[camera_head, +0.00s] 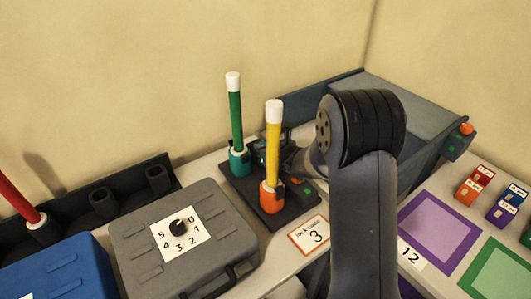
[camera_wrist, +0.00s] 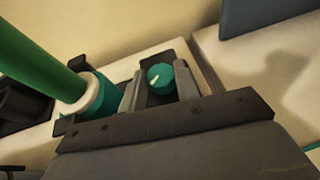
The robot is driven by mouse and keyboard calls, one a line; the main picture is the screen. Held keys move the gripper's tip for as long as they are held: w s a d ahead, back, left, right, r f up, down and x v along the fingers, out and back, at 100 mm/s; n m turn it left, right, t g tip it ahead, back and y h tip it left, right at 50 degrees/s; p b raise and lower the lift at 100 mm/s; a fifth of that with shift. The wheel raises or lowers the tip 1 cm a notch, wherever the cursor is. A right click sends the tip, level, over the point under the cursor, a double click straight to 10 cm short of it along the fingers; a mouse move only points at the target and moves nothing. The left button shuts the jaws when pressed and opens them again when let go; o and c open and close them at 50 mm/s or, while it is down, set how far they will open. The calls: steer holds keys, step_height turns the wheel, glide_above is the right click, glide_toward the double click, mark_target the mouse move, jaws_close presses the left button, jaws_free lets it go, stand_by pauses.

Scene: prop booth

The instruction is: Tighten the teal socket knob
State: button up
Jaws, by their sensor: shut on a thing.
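The teal socket (camera_head: 239,163) stands on a dark base and holds an upright green stick with a white top (camera_head: 235,110). In the wrist view the teal socket (camera_wrist: 93,95) with a white collar and the green stick (camera_wrist: 38,62) lies to the left. The teal knob (camera_wrist: 160,78), with a pale pointer mark, sits between my gripper's fingers. My gripper (camera_wrist: 160,86) is shut on the knob, one finger on each side. In the head view my gripper (camera_head: 279,155) is behind the yellow stick, partly hidden by it and my arm.
An orange socket (camera_head: 271,199) with a yellow stick (camera_head: 273,145) stands close in front of my gripper on the same base (camera_head: 243,189). A grey case with a numbered dial (camera_head: 180,228) is at left. A grey-blue bin (camera_head: 415,105) stands behind my arm.

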steer(key=shift+r, duration=0.1)
stand_by(0.3)
steer(key=o, duration=1)
step_height(320, 180, up, 10)
steer(key=shift+p, duration=1.05)
